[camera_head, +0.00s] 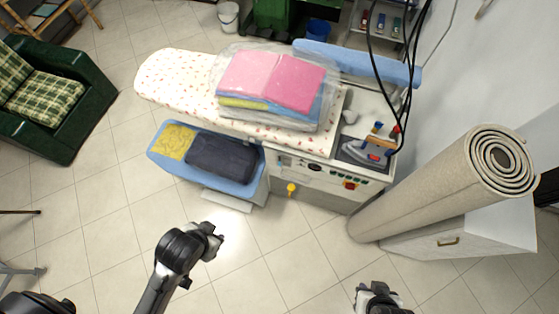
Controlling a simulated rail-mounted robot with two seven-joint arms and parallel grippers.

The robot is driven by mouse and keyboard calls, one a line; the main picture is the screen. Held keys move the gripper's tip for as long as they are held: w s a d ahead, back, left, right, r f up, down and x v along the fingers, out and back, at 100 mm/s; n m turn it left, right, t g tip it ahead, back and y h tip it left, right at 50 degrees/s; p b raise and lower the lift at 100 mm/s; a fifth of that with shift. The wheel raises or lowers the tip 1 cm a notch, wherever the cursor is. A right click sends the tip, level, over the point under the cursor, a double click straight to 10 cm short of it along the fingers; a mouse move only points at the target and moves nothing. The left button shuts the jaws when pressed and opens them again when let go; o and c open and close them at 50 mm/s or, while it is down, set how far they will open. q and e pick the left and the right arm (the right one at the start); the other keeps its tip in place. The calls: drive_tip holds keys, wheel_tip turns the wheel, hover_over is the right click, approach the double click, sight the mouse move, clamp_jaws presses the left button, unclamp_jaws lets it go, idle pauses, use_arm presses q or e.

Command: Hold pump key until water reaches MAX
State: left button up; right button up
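The ironing station's control panel (330,172) is on the front of the cabinet below the board. It carries small dark and light controls and a red one (350,185). Their labels are too small to read, so I cannot tell which is the pump key. No water level or MAX mark is legible. A yellow knob (291,188) sits below the panel's left part. My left gripper (214,238) is over the floor, in front and left of the panel, apart from it. My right gripper (378,292) is at the bottom edge, also apart from it. Neither gripper's finger gap is clear.
The ironing board (180,78) bears wrapped pink laundry (272,78). A blue tray (240,188) holds dark and yellow cloth. An iron (366,149) rests at the right end under hanging cables. A rolled carpet (430,195) stands close right. Floor in front is clear.

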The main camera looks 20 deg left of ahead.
drive_tip(key=shift+w, duration=0.1)
clamp_jaws()
idle(1.2)
